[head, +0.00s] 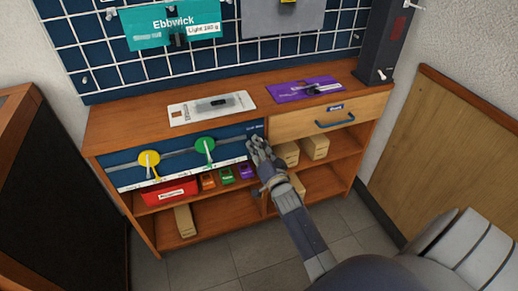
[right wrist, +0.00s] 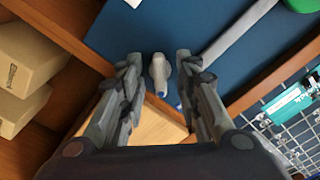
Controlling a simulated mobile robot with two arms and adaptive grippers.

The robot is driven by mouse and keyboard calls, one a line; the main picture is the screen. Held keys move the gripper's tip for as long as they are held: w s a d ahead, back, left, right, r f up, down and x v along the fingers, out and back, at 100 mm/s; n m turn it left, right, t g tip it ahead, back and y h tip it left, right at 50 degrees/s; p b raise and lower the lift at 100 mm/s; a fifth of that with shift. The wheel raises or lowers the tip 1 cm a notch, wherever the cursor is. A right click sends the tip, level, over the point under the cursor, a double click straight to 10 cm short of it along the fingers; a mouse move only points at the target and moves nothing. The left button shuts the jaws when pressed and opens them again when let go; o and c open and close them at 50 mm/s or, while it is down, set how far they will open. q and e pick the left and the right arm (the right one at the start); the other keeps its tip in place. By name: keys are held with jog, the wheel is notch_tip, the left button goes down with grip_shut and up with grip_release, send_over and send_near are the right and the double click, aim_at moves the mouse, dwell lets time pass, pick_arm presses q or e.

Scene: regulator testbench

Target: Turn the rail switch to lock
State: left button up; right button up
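A blue panel (head: 178,158) on the bench front carries a grey rail with a yellow round piece (head: 149,159) and a green round piece (head: 205,146). My right gripper (head: 258,146) is at the panel's right end, below a small label whose text is too small to read. In the right wrist view, a small grey lever (right wrist: 158,74), seemingly the rail switch, stands out from the blue panel. My right gripper (right wrist: 157,60) is open around it, one finger on each side, with visible gaps. The head view hides this lever behind the gripper. My left gripper is not in view.
A closed drawer (head: 295,122) with a blue handle is right of the panel. Lower shelves hold a red bin (head: 170,192), small coloured boxes and cartons (head: 315,147). A white tray (head: 211,107) and purple tray (head: 304,89) lie on top. Floor in front is clear.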

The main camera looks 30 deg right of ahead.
grip_shut()
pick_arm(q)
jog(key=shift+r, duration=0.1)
